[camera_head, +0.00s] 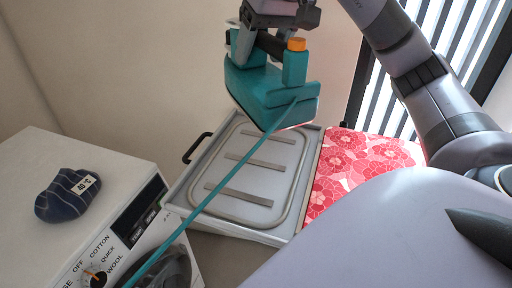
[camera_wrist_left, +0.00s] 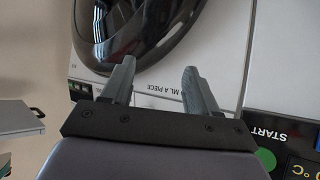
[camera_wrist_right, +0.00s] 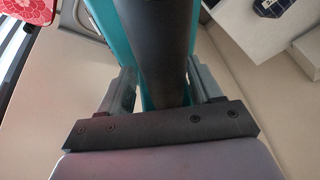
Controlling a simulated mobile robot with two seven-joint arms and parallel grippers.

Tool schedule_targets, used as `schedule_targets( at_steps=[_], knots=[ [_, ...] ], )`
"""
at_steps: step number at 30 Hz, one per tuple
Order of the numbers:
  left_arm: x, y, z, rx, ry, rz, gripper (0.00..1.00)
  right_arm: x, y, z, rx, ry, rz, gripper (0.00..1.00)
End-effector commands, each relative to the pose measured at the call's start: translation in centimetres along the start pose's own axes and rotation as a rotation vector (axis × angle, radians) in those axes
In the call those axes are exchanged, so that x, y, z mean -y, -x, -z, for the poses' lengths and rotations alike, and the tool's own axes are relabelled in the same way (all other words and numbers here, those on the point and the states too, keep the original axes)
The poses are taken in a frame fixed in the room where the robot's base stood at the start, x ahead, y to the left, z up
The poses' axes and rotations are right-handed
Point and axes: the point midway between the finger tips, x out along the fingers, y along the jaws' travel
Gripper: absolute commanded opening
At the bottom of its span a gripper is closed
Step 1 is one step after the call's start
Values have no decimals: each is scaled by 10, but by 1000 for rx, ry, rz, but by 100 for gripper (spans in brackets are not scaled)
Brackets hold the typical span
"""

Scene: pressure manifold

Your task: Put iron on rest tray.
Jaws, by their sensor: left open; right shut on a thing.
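The teal iron (camera_head: 262,92) is up in the air above the far part of the rest tray (camera_head: 212,222) in the head view. My right gripper (camera_head: 262,38) is shut on the iron's dark handle, which also fills the middle of the right wrist view (camera_wrist_right: 160,50). The tray is grey with a rounded metal rail and several flat bars, and nothing lies on it. A gap between iron and tray seems to show, but its height is hard to tell. My left gripper (camera_wrist_left: 155,85) is open and empty in front of the washing machine.
A white washing machine (camera_head: 95,160) stands left of the tray, with a dark striped cloth bundle (camera_head: 68,195) on top. A red floral ironing board (camera_head: 350,160) adjoins the tray's right side. The iron's teal cord (camera_head: 225,182) crosses over the tray. A black handle (camera_head: 196,148) sticks out at the tray's left.

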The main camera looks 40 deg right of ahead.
Motion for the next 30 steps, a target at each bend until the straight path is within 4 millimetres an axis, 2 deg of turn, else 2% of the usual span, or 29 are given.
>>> schedule_targets(
  at_steps=[6, 11, 30],
  knots=[
    [0, 0, 0, 0, 0, 0, 59, -4, 8, 2, -8, -8, -1, 12],
    [0, -4, -5, 0, 0, 0, 59, -6, -6, -4, -5, -8, -2, 12],
    [0, -19, -26, 2, 1, 1, 59, -22, -121, -50, -6, -8, -5, 12]
  ],
)
